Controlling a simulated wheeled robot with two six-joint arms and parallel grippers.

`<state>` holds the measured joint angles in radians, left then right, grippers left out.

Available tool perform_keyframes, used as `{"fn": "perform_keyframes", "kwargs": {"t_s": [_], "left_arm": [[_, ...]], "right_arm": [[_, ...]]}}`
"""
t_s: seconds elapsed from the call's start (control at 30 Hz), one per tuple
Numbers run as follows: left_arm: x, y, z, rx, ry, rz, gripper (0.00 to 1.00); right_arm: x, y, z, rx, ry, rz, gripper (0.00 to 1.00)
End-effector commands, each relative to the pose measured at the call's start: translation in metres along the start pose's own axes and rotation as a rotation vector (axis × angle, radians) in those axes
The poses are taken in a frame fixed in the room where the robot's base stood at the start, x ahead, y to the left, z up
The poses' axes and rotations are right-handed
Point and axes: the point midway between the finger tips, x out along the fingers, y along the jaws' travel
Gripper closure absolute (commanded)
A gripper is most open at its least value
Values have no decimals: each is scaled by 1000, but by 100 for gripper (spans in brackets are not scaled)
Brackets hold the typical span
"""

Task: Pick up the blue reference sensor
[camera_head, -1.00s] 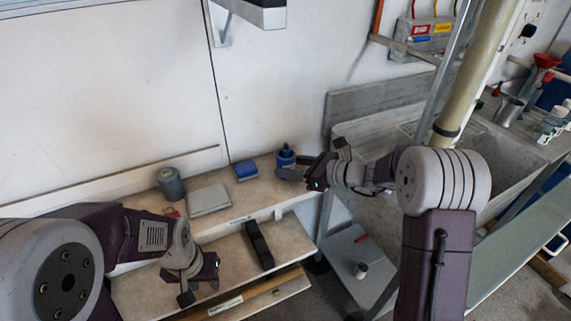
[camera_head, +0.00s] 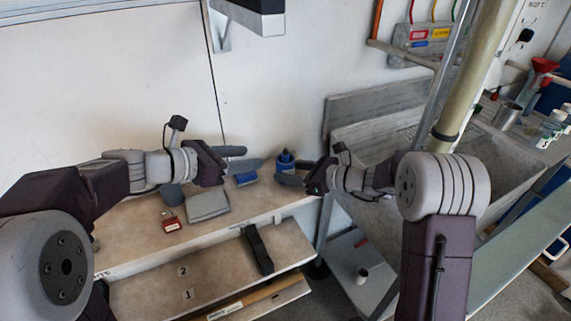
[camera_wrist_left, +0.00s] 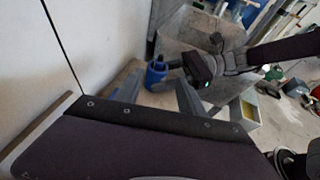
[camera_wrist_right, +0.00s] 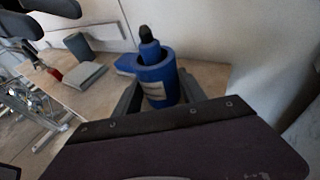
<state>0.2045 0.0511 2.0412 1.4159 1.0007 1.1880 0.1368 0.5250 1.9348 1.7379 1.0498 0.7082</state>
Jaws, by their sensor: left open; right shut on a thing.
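A blue cylindrical holder (camera_head: 286,161) with a white label stands at the right end of the upper shelf. A slim blue piece with a black top, seemingly the reference sensor (camera_wrist_right: 149,46), stands upright in it. My right gripper (camera_head: 290,179) is shut on the holder, with a finger on either side of it in the right wrist view (camera_wrist_right: 160,97). My left gripper (camera_head: 240,159) is open and empty, to the left of the holder and pointing towards it. The left wrist view shows the holder (camera_wrist_left: 155,77) between and beyond the open fingers.
A blue-topped block (camera_head: 246,179), a flat grey box (camera_head: 208,205), a grey cylinder (camera_head: 172,196) and a red padlock (camera_head: 172,222) are on the upper shelf (camera_head: 130,235). A black bar (camera_head: 258,249) lies on the lower shelf. A sink (camera_head: 385,135) stands at right.

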Motion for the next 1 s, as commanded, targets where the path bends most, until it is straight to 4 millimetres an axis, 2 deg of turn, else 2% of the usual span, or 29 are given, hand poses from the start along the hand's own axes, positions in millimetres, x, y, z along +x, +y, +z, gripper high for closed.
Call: {"fn": "perform_keyframes", "kwargs": {"t_s": [0.13, 0.3, 0.4, 0.63, 0.83, 1.0], "left_arm": [[9, 0, 0, -4, -2, -3, 53], [46, -2, -1, -3, 1, -6, 53], [62, -1, 0, 0, 0, -4, 53], [73, 0, -1, -1, 1, -1, 53], [109, 0, -3, -1, 2, -3, 53], [121, 1, -2, 0, 1, 0, 53]], "right_arm": [[0, 0, 0, 0, 0, 0, 74], [0, 0, 0, 0, 0, 0, 74], [0, 0, 0, 0, 0, 0, 74], [0, 0, 0, 0, 0, 0, 74], [0, 0, 0, 0, 0, 0, 74], [0, 0, 0, 0, 0, 0, 74]]}}
